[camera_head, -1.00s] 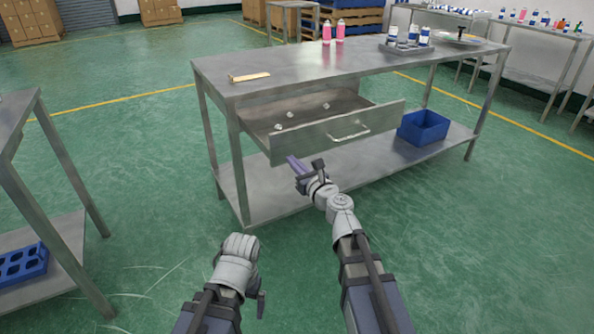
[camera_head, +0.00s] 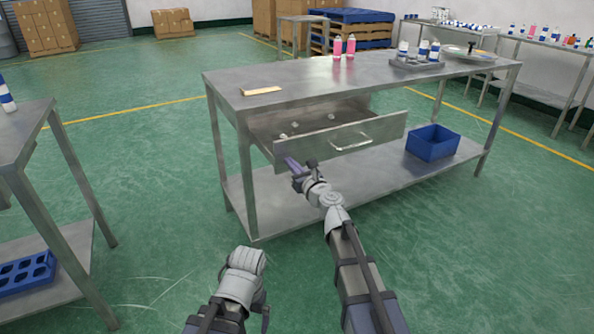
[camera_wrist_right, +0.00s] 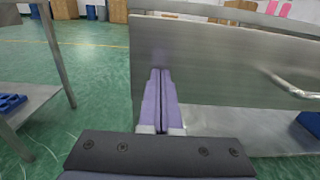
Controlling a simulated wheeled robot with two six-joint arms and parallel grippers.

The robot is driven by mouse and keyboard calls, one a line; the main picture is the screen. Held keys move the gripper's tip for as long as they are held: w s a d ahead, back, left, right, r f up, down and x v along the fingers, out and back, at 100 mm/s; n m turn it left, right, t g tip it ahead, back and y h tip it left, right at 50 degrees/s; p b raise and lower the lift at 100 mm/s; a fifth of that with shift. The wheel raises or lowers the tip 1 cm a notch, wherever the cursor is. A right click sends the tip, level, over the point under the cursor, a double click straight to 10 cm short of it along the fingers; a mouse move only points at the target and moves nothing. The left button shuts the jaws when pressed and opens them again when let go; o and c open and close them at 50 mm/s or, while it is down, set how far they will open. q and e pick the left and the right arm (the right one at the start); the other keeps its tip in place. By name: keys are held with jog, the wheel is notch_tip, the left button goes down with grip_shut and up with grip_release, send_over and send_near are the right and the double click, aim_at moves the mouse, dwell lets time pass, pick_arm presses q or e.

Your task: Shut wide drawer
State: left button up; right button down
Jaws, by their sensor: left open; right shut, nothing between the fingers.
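The wide drawer (camera_head: 345,140) hangs partly open under the steel workbench, its grey front facing me with a bar handle (camera_head: 350,143). Several small pale pieces lie inside it. My right gripper (camera_head: 289,161) is shut and empty, its purple fingers at the left end of the drawer front, left of the handle. In the right wrist view the closed fingertips (camera_wrist_right: 159,74) point at the drawer front (camera_wrist_right: 215,65) and appear to touch it. My left gripper (camera_head: 264,312) is low in the head view, away from the drawer; it is open, its fingers mostly hidden.
Another table (camera_head: 25,135) is at left. Green floor is clear between them.

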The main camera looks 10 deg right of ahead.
aim_at(265, 142)
jog(key=x, duration=2.1)
jog(key=shift+w+f, duration=0.1)
jog(key=shift+w, duration=0.1)
jog(key=shift+w+a, duration=0.1)
jog(key=shift+w, duration=0.15)
jog(key=shift+w, duration=0.2)
jog(key=v, duration=1.5)
jog(key=shift+s+a, duration=0.1)
jog(key=shift+s, duration=0.05)
